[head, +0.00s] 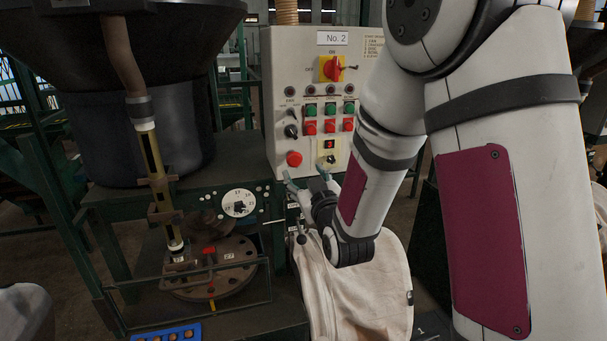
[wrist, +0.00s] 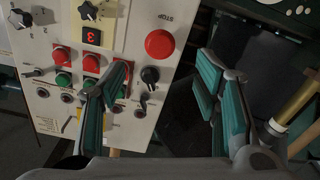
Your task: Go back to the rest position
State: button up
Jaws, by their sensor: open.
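My gripper (head: 306,182) is in front of the lower part of the control panel in the head view, above a pale cloth bag (head: 375,290). In the wrist view my gripper (wrist: 170,85) has its two teal-padded fingers spread apart with nothing between them. The control panel (head: 285,60), labelled No. 2, stands behind it; the wrist view shows the panel (wrist: 40,115) turned round, with its red stop button (wrist: 160,44) and small red display (wrist: 92,36). My arm hides the right part of the panel and some of the bag.
A dark hopper drum (head: 150,130) and a yellow sight tube (head: 157,175) stand at left. Below are a round metal lid (head: 225,275), a white dial (head: 239,203) and a blue tray (head: 180,333). Green frame posts surround them. Some floor shows between the machine and my arm.

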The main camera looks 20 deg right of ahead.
jog(key=shift+r, duration=0.1)
jog(key=s+r+m+g+b, duration=0.2)
jog(key=s+g, duration=1)
jog(key=s, duration=1.9)
jog(key=shift+r+m+b, duration=0.35)
jog(key=shift+m, duration=0.15)
jog(key=shift+c, duration=0.5)
